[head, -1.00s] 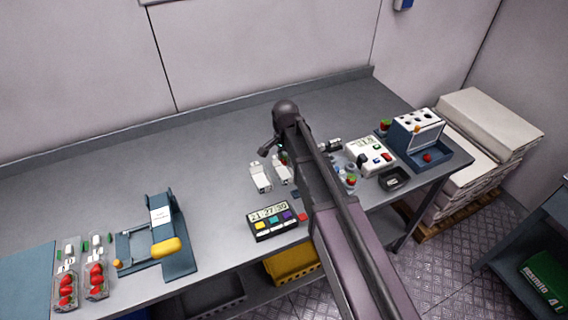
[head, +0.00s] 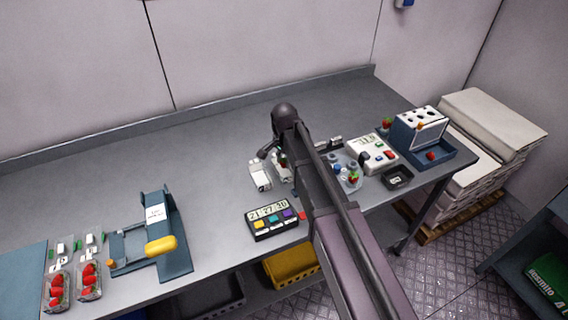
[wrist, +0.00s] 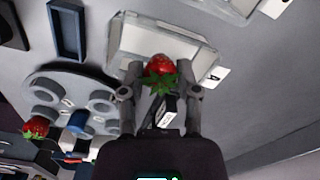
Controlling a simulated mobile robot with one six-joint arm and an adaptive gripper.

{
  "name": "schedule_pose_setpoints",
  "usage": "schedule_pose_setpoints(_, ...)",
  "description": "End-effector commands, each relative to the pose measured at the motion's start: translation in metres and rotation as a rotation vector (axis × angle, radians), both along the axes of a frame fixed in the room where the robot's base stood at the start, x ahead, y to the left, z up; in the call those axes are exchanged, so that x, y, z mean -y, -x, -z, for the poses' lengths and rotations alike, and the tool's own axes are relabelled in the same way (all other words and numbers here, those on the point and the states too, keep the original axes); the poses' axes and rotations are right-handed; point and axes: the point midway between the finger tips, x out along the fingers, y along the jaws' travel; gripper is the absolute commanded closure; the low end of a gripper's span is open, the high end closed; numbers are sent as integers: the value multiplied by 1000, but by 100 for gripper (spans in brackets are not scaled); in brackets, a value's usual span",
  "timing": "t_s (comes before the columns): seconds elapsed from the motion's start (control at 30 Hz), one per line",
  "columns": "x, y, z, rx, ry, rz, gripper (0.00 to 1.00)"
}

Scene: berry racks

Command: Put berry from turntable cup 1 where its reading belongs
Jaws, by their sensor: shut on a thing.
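My gripper (wrist: 161,82) is shut on a red strawberry (wrist: 158,67) with green leaves, held between both fingertips. In the wrist view, the berry hangs in front of an open white box (wrist: 128,35) with a small label at its side; I cannot tell whether it touches the box. The grey turntable (wrist: 71,86) with round cups lies to the left of the gripper. Another strawberry (wrist: 35,126) sits at its near left edge. In the head view my arm hides most of the gripper; the white boxes (head: 259,175) are beside it and the turntable's berry (head: 353,176) is to the right.
A display box with coloured buttons (head: 272,220) stands at the bench front. A white device (head: 372,154), a small black tray (head: 398,177) and a blue rack (head: 421,138) stand right. Punnets of strawberries (head: 89,281) and a yellow-handled press (head: 160,245) are left. The bench's back middle is clear.

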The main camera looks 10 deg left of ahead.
Motion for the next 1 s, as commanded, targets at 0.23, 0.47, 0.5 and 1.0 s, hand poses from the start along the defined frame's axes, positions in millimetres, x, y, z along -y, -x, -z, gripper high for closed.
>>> schedule_pose_setpoints(0.23,0,0,0,0,0,0,67)
schedule_pose_setpoints(0.47,0,0,5,0,0,0,67)
schedule_pose_setpoints(0.5,0,0,6,0,0,0,67)
schedule_pose_setpoints(1.0,0,0,12,0,0,0,46)
